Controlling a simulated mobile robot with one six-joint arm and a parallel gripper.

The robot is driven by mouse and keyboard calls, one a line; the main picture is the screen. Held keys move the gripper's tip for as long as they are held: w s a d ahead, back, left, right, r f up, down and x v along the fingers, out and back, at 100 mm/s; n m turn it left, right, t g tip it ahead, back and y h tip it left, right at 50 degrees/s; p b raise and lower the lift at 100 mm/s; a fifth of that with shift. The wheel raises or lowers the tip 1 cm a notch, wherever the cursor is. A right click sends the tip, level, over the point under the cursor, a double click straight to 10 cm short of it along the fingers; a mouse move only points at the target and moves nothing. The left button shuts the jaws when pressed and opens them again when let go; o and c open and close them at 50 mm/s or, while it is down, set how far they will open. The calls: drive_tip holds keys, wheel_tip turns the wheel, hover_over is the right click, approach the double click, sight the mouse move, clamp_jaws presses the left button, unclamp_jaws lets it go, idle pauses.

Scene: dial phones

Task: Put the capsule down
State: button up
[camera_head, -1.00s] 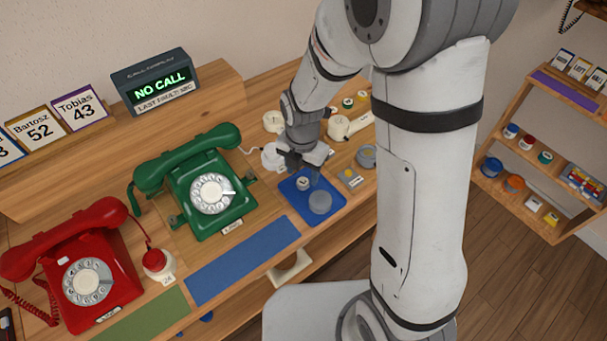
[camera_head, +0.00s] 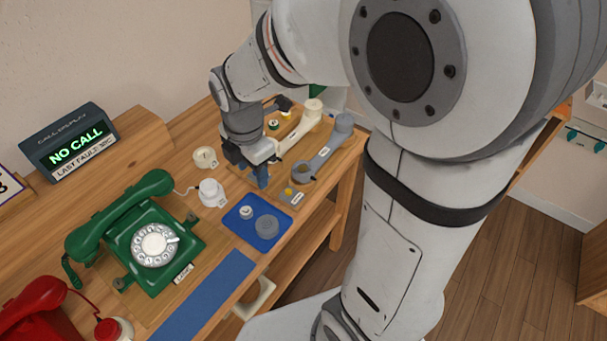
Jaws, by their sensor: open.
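A blue tray (camera_head: 231,225) lies on the wooden bench in front of the green phone's right side. A round grey disc-shaped piece (camera_head: 266,226) and a smaller white round piece (camera_head: 246,212) rest on it, apart from each other. I cannot tell for certain which is the capsule. My gripper (camera_head: 250,170) is open behind the tray, above the bench, beside the cream handset. I see nothing held between its fingers, though the view of them is small.
A green phone (camera_head: 150,240) and a red phone (camera_head: 30,308) stand at left. A cream handset (camera_head: 301,130), a grey handset (camera_head: 325,148) and a small grey block (camera_head: 291,197) are right of my gripper. White round pieces (camera_head: 211,192) sit at its left. A call display (camera_head: 72,143) reads NO CALL.

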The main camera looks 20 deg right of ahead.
drive_tip(key=s+d+r+m+t, duration=0.1)
drive_tip(key=s+d+m, duration=0.3)
drive_tip(key=m, duration=0.7)
drive_tip(key=s+d+r+m+t, duration=0.1)
drive_tip(key=s+d+r+m, duration=0.3)
drive_tip(key=m, duration=0.8)
drive_tip(key=shift+s+d, duration=0.5)
drive_tip(key=shift+s, duration=0.65)
drive_tip(key=shift+r, duration=0.1)
